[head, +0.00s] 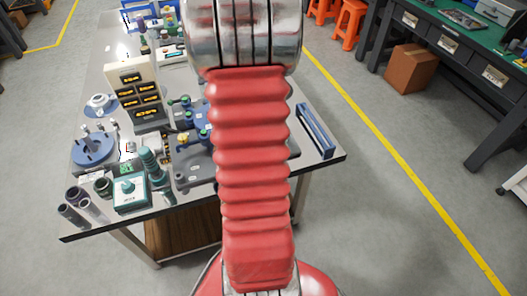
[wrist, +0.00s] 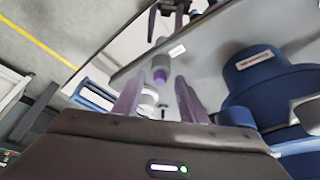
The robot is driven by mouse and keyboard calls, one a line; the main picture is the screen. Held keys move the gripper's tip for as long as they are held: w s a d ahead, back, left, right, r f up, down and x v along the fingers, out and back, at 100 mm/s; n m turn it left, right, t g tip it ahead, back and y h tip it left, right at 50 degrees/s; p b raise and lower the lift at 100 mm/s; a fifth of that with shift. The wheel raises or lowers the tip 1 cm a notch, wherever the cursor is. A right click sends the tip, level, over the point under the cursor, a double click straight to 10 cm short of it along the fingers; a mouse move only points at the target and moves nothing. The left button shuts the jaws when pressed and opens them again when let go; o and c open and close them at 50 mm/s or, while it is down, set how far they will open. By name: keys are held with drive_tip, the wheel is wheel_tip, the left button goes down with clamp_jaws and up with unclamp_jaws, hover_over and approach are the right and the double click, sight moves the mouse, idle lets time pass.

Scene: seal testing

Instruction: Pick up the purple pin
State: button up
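A small purple pin (wrist: 160,75) shows in the wrist view, near the middle and between my fingers as seen from the wrist. It seems to sit on or by a pale round part (wrist: 149,98); how they join is too small to tell. My gripper (wrist: 159,79) is open, with one finger on each side of the pin in the picture. Its depth relative to the fingertips is unclear. In the head view my red arm covers the middle of the table, and I make out neither the gripper nor the pin there.
A grey table (head: 322,153) carries several fixtures, including a blue round base (head: 93,149), a teal device (head: 130,191) and a blue frame (head: 315,131). In the wrist view a large blue part (wrist: 262,78) stands close on the right.

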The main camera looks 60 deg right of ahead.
drive_tip(key=shift+c, duration=0.4)
clamp_jaws()
